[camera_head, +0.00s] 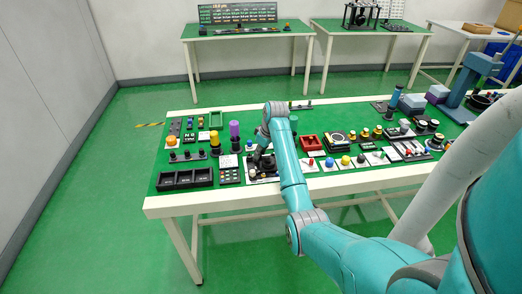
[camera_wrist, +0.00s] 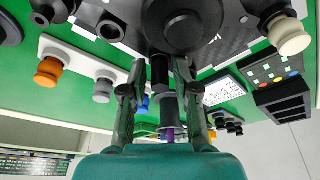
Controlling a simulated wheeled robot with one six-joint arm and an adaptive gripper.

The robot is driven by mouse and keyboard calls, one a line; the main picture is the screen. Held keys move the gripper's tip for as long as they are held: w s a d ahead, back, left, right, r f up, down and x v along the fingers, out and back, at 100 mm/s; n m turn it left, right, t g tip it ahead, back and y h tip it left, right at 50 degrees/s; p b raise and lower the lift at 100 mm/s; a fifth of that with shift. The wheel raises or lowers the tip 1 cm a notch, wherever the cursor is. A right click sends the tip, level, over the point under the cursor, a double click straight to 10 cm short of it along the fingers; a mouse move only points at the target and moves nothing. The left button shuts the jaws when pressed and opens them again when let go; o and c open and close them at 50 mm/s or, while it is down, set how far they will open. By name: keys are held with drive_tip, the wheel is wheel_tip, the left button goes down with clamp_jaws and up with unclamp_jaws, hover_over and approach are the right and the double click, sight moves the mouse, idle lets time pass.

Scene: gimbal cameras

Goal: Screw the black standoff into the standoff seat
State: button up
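The black standoff (camera_wrist: 160,71) is a short dark cylinder in the wrist view, between the fingertips of my gripper (camera_wrist: 160,75). The fingers stand on its left and right sides. I cannot tell whether they touch it or leave a narrow gap. Just beyond the fingertips is a large round black part (camera_wrist: 185,30) on a dark plate; I cannot tell whether it is the standoff seat. In the head view my gripper (camera_head: 264,158) is low over a dark plate (camera_head: 262,178) near the front of the green-topped table, and the standoff is hidden there.
A purple cylinder (camera_head: 234,130) on a black base stands close to the left of my gripper. A black tray (camera_head: 185,179) lies at the front left and a red tray (camera_head: 311,142) to the right. Knobs and small plates crowd the table (camera_head: 160,201), leaving little free room.

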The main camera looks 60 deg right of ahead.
clamp_jaws()
drive_tip(key=shift+a+m+h, duration=0.1)
drive_tip(key=shift+m+h, duration=0.6)
drive_tip(key=shift+m, duration=1.6)
drive_tip(key=m, duration=0.2)
drive_tip(key=shift+a+f+m+g+h, duration=0.1)
drive_tip(key=shift+m+g+h, duration=0.2)
drive_tip(key=shift+m+g, duration=0.1)
drive_tip(key=shift+m, duration=0.9)
drive_tip(key=shift+f, duration=0.1)
